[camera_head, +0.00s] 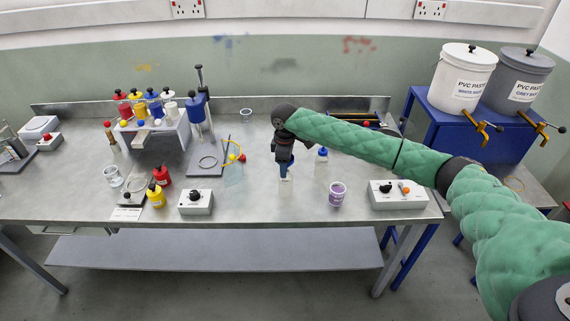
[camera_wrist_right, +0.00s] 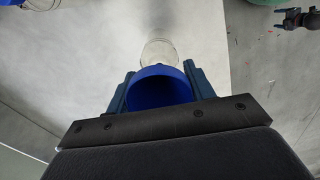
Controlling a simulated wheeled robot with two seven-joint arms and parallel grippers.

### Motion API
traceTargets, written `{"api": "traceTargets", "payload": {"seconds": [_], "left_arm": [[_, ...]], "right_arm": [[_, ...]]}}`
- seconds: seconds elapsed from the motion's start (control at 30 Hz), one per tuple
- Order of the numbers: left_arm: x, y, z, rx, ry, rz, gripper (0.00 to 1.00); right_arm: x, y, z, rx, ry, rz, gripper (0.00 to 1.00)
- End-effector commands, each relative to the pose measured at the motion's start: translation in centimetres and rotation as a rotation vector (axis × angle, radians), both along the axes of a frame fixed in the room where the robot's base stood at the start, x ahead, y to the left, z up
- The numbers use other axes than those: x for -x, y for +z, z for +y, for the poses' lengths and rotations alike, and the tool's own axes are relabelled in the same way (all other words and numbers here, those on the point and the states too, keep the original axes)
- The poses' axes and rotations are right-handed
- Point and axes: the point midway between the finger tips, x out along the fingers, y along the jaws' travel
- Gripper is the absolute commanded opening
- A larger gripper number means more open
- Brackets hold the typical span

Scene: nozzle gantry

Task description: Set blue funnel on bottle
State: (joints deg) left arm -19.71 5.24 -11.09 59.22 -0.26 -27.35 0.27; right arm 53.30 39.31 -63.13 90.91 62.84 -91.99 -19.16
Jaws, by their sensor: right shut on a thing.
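My right gripper (camera_head: 285,172) is over the middle of the steel bench, pointing down. In the right wrist view its two dark blue fingers (camera_wrist_right: 161,92) are shut on a blue funnel (camera_wrist_right: 160,93), seen by its wide rim. A clear round glass thing (camera_wrist_right: 159,49) shows just past the funnel; I cannot tell whether the two touch. In the head view a small clear bottle (camera_head: 321,168) with a blue top stands right of the gripper. The funnel is mostly hidden there by the gripper. My left gripper is not in view.
A purple-white cup (camera_head: 337,193) and a grey control box (camera_head: 398,194) are to the right. A stand with a blue cylinder (camera_head: 197,112), a rack of colored bottles (camera_head: 152,128) and a grey knob box (camera_head: 195,201) are to the left. The bench front centre is clear.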

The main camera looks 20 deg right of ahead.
Motion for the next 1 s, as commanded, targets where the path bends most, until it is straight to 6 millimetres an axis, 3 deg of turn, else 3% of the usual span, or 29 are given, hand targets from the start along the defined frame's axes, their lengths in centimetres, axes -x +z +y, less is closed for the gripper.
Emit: {"api": "traceTargets", "payload": {"seconds": [0.63,1.0], "left_arm": [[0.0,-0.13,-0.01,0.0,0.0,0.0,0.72],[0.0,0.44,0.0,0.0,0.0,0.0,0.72]], "right_arm": [[-0.01,-1.04,0.02,-0.001,0.0,0.0,0.32],[0.0,-0.48,0.01,0.0,0.0,0.0,0.32]]}}
